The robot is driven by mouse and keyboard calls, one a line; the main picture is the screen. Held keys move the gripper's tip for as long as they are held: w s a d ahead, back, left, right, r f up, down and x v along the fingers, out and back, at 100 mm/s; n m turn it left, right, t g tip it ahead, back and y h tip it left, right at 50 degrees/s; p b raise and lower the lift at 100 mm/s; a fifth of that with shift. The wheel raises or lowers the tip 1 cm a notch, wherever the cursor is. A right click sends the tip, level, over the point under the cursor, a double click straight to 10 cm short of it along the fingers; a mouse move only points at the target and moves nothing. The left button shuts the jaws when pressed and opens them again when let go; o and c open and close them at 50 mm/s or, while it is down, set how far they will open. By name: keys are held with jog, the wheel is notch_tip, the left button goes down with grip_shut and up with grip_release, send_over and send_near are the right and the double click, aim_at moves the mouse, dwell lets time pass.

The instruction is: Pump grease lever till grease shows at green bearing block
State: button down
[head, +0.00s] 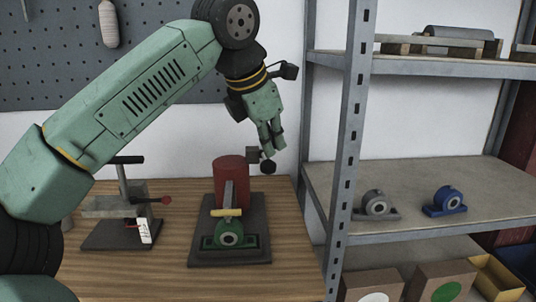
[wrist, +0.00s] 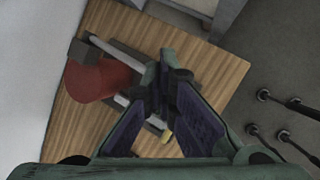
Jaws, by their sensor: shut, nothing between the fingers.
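The green bearing block (head: 230,236) sits at the front of a dark base plate (head: 262,251) on the wooden bench. A red cylinder (head: 230,168) stands behind it; it also shows in the wrist view (wrist: 88,82). A grey bar and a yellow piece (head: 226,212) lie between them. A black ball knob (head: 268,167) and a dark block (head: 253,155) show right of the cylinder's top. My gripper (head: 275,146) is shut and empty, pointing down just above the knob. Contact with the knob cannot be told. I can make out no grease on the block.
A second fixture (head: 115,206) with a black T-handle, red ball and white tag stands left on the bench. The metal shelf's upright (head: 347,150) is close right of my gripper. Grey (head: 375,204) and blue (head: 445,200) bearing blocks sit on the shelf; bins stand below.

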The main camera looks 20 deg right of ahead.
aim_at(271, 163)
jog(key=shift+s+a+f+b, duration=0.1)
jog(key=shift+s+f+b, duration=0.15)
jog(key=shift+f+b, duration=0.45)
jog(key=shift+s+a+f+b, duration=0.1)
jog(key=shift+s+f+b, duration=0.15)
jog(key=shift+f+b, duration=0.45)
jog(key=shift+s+a+f+b, duration=0.1)
jog(key=shift+s+f+b, duration=0.25)
jog(key=shift+f, duration=0.6)
dwell(1.6)
jog(key=shift+w+d+r, duration=0.1)
jog(key=shift+w, duration=0.05)
dwell(0.5)
notch_tip(271, 163, up, 7)
jog(key=w+p, duration=0.2)
jog(key=p, duration=0.5)
jog(key=shift+d, duration=0.3)
jog(key=shift+f, duration=0.2)
jog(key=shift+w+d+r+p, duration=0.1)
jog(key=shift+w+r+p, duration=0.15)
jog(key=shift+r+p, duration=0.45)
jog(key=shift+w+d+r+p, duration=0.1)
jog(key=shift+w+r+p, duration=0.2)
jog(key=shift+r+p, duration=0.45)
jog(key=shift+w+r+p, duration=0.25)
jog(key=shift+r+p, duration=0.15)
jog(key=shift+r, duration=0.55)
